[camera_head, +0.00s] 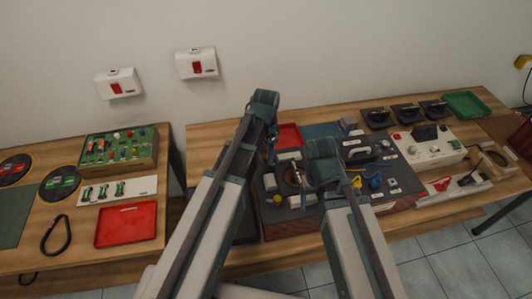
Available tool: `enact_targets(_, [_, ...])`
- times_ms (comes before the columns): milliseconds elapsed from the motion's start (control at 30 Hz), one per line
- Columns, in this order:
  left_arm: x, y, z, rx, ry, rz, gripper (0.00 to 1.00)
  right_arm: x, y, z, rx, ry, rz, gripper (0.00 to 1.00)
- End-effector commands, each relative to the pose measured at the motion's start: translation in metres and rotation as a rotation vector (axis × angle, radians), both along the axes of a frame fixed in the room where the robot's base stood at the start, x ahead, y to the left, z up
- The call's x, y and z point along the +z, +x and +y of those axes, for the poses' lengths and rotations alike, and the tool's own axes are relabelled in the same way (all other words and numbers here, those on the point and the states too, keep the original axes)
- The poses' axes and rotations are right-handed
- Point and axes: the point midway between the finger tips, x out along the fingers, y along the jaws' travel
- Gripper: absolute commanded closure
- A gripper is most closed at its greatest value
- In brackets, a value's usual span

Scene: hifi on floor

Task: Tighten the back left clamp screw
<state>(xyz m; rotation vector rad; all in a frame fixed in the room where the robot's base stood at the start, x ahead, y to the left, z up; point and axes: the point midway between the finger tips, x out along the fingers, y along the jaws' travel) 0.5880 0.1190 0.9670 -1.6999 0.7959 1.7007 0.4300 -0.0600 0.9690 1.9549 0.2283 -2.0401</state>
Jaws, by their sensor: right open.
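A dark work board (395,165) with several fixtures lies on the middle table. I cannot pick out the back left clamp screw; my arms cover much of the board's left half. My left gripper (271,156) hangs down at the board's back left, small and partly behind my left arm; its jaws are too unclear to judge. My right gripper (334,190) is open and points down over the middle of the board, close to a yellow part (356,182). I see nothing held in it.
A red tray (288,134) stands behind the board. A white control box (428,148) and a green tray (466,104) are to the right. The left table holds a red tray (126,224) and a box of coloured parts (118,149). A gap separates the tables.

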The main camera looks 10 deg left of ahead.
Motion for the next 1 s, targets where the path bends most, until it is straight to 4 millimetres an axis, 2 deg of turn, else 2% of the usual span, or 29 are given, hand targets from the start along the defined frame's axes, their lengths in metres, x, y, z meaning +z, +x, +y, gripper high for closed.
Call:
enact_targets(367, [0.001, 0.000, 0.000, 0.001, 0.000, 0.000, 0.38, 0.001, 0.000, 0.000, 0.000, 0.000, 0.000, 0.18])
enact_targets(533, [0.010, 0.000, 0.000, 0.001, 0.000, 0.000, 0.38, 0.010, 0.000, 0.000, 0.000, 0.000, 0.000, 0.18])
enact_targets(767, [0.036, 0.000, 0.000, 0.001, 0.000, 0.000, 0.38, 0.036, 0.000, 0.000, 0.001, 0.000, 0.000, 0.18])
enact_targets(1000, [0.074, 0.000, 0.000, 0.001, 0.000, 0.000, 0.38, 0.074, 0.000, 0.000, 0.002, 0.000, 0.000, 0.18])
